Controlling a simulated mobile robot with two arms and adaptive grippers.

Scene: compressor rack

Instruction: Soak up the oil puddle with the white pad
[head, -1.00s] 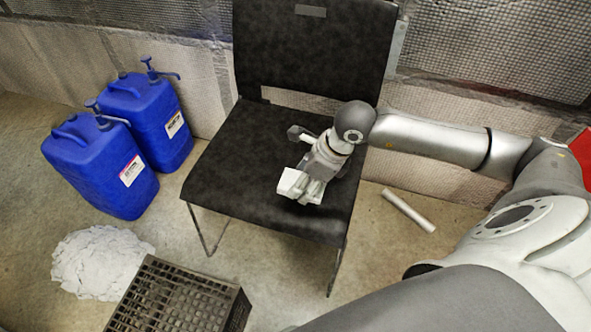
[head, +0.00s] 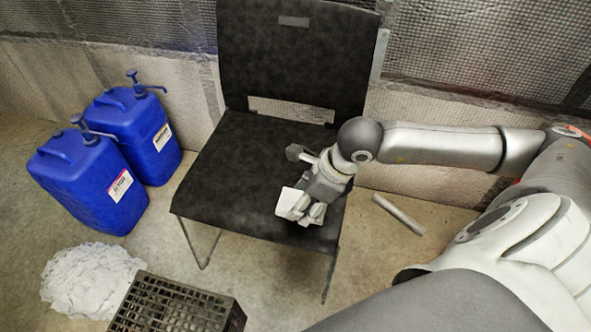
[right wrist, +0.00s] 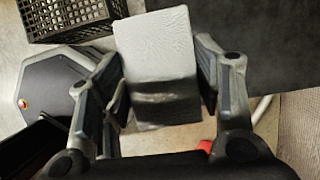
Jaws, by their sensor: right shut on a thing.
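The white pad (right wrist: 157,50) is between the two fingers of my right gripper (right wrist: 160,75) in the right wrist view, and the fingers are shut on it. In the head view the pad (head: 291,203) shows at the tip of my right gripper (head: 305,208), in front of the black chair's seat. I cannot tell its height above the seat. No oil puddle can be made out in these frames. My left gripper is not in view.
The black chair (head: 235,160) stands against the quilted wall. Two blue jugs (head: 90,185) with pumps stand at the left. A crumpled white heap (head: 90,282) and a dark crate (head: 175,305) are on the floor. A white tube (head: 398,213) lies right of the chair.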

